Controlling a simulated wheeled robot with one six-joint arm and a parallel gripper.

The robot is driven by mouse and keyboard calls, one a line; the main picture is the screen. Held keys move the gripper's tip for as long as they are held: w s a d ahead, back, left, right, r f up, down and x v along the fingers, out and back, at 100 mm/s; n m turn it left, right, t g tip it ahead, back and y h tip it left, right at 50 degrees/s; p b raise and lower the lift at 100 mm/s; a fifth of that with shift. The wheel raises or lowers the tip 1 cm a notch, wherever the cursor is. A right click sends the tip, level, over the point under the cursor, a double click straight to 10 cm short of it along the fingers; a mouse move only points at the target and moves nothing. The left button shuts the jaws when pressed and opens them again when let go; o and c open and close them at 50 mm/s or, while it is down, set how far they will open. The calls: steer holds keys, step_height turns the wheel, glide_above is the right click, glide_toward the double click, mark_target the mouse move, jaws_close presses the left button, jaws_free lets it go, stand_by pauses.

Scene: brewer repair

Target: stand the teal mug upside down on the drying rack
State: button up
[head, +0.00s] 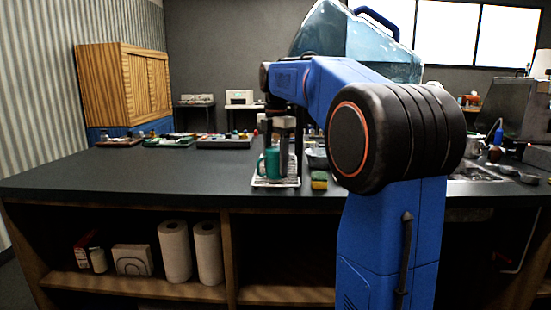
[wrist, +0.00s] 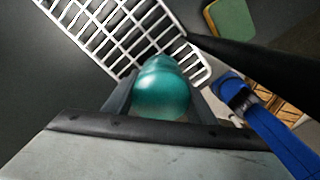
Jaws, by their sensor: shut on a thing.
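The teal mug (head: 271,163) is at the drying rack in the head view, with its handle toward the left. In the wrist view the mug (wrist: 163,88) sits between the two fingers of my gripper (wrist: 160,100), which is shut on it. My gripper (head: 284,150) comes down from above in the head view. The white wire drying rack (head: 262,183) lies on the dark counter beneath the mug; its bars also show in the wrist view (wrist: 118,32). I cannot tell whether the mug touches the rack or which way its opening faces.
A green and yellow sponge (head: 319,181) lies just right of the rack. A metal bowl (head: 317,158) stands behind it. Trays of parts (head: 223,142) line the back of the counter (head: 130,172). The counter left of the rack is clear. A large water jug (head: 380,58) rises behind my arm.

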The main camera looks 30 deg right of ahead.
steer(key=shift+f, duration=0.15)
steer(key=o, duration=1.1)
